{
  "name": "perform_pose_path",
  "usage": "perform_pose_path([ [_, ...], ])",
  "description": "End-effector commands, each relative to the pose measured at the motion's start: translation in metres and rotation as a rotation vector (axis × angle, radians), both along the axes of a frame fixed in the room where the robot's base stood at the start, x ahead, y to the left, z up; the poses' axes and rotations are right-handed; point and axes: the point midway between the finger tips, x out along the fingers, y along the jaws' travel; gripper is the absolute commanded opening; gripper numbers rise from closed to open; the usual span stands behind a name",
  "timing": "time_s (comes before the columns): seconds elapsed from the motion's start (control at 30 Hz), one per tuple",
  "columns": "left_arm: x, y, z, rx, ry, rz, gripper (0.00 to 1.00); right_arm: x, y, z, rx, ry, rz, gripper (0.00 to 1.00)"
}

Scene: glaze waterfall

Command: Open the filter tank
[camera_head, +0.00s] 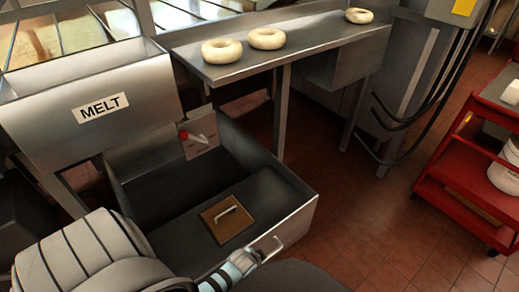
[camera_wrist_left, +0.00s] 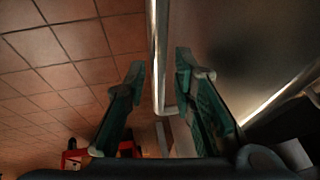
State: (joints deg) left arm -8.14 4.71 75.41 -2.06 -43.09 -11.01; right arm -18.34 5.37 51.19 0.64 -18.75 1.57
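The filter tank is a low steel box (camera_head: 292,212) beneath the vat labelled MELT (camera_head: 100,107). It stands out in front of the vat, with its dark inside showing. A brown square plate with a small handle (camera_head: 228,219) lies inside it. My left gripper (camera_head: 270,247) is at the tank's near front edge. In the left wrist view, its two green fingers (camera_wrist_left: 163,82) are apart, one on each side of a thin metal bar (camera_wrist_left: 158,45) with a bent end. I cannot tell whether either finger touches the bar. My right gripper is not in view.
A steel shelf (camera_head: 330,30) with three pale rings stands behind the tank. A red cart (camera_head: 465,175) is at the right. Black hoses (camera_head: 400,125) hang at the back. The tiled floor (camera_head: 370,215) between tank and cart is clear.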

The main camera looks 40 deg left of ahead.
Motion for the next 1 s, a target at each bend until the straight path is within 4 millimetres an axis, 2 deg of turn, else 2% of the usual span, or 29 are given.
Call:
perform_pose_path([
  [0.3, 0.0, -0.001, 0.001, -0.001, 0.001, -0.003, 0.33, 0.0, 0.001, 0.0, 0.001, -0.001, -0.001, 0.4],
  [0.43, -0.004, -0.002, 0.01, 0.0, -0.001, -0.002, 0.33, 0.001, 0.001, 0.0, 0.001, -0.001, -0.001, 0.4],
  [0.57, -0.016, -0.005, 0.036, -0.001, -0.002, -0.003, 0.33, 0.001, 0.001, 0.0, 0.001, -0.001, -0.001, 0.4],
  [0.8, -0.042, -0.011, 0.093, 0.0, 0.0, -0.002, 0.33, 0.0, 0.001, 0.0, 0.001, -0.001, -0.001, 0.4],
  [0.9, -0.047, -0.012, 0.105, 0.0, -0.001, -0.002, 0.33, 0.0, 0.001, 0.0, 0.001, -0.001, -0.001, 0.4],
  [1.0, -0.049, -0.012, 0.109, 0.0, 0.001, -0.002, 0.33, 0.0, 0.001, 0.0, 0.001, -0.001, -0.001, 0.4],
])
